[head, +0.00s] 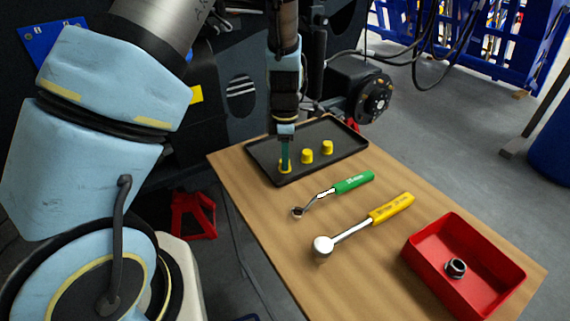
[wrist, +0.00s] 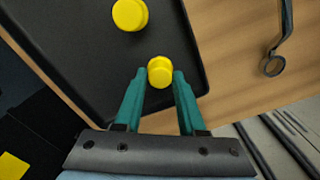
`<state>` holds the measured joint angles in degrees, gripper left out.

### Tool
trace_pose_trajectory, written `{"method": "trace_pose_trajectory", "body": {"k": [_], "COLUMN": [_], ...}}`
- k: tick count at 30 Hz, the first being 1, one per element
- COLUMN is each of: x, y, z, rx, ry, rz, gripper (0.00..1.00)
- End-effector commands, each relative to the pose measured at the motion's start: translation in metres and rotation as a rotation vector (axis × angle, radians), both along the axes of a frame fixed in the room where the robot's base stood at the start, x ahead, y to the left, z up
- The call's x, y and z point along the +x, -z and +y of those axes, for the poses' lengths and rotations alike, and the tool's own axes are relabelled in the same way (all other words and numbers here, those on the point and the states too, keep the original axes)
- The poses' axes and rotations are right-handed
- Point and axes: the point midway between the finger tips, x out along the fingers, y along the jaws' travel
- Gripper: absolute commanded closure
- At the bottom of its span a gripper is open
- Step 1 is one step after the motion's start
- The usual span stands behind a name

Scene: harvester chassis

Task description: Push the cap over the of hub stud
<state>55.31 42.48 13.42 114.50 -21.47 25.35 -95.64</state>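Three yellow caps stand in a black tray on the wooden table. The nearest cap (head: 285,170) is at my gripper (head: 285,164), which points down at it; the middle cap (head: 307,156) and far cap (head: 327,147) are apart to the right. In the wrist view the near cap (wrist: 160,72) sits between the two green fingertips (wrist: 160,80), with a thin gap on each side. The fingers look open around it. Another cap (wrist: 130,14) shows above it. The dark wheel hub (head: 375,97) with studs is behind the table; small yellowish spots show on its face.
The black tray (head: 350,150) has a raised rim. A green-handled wrench (head: 352,183) and a yellow-handled ratchet (head: 390,208) lie on the table (head: 250,200). A red bin (head: 490,262) holds a nut (head: 455,267). Cables (head: 420,60) hang behind.

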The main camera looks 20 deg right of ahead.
Motion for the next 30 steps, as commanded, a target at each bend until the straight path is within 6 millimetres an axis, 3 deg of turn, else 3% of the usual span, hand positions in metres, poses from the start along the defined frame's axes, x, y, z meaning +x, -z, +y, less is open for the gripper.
{"method": "trace_pose_trajectory", "body": {"k": [1,9,14,30], "x": [0.0,0.0,0.0,0.0], "y": [0.0,0.0,-0.006,-0.057], "z": [0.0,0.0,0.0,0.0], "rx": [0.0,0.0,0.0,0.0], "ry": [0.0,0.0,0.0,0.001], "rz": [0.0,0.0,0.0,0.0], "gripper": [0.68,0.96,0.96,0.96]}}
